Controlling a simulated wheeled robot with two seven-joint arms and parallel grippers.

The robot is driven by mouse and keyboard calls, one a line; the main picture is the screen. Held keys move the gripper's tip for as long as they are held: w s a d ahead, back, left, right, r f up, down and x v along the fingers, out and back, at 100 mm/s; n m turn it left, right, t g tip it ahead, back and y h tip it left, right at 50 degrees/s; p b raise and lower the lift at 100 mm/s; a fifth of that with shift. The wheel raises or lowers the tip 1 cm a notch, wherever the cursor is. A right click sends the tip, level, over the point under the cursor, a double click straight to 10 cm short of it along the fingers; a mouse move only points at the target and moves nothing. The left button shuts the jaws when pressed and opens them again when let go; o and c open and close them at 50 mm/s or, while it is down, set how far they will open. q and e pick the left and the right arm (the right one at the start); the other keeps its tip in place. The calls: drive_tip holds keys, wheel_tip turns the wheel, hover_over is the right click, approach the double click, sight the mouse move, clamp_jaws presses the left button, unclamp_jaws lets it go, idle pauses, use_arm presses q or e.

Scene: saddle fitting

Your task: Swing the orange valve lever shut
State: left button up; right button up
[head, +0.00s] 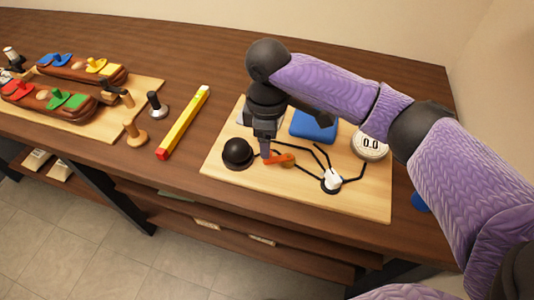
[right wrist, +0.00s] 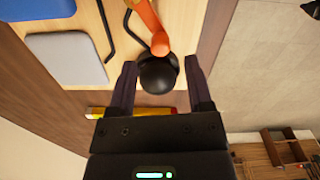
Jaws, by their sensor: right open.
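The orange valve lever (head: 275,160) lies on the light wooden board, joined to a brass-coloured valve body (head: 288,160) on a black pipe. My right gripper (head: 265,148) points down at the lever's left end, close to it. Whether a finger touches the lever I cannot tell. My left gripper is not in view.
A black dome (head: 237,152) stands left of the lever. A blue block (head: 314,125), a round gauge reading 0.0 (head: 369,146) and a white fitting (head: 332,179) share the board (head: 300,195). A yellow bar (head: 185,122) lies left on the table.

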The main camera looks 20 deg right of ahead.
wheel_tip(320, 180, down, 5)
drive_tip(key=shift+r+b, duration=0.2)
drive_tip(key=shift+b, duration=0.35)
clamp_jaws()
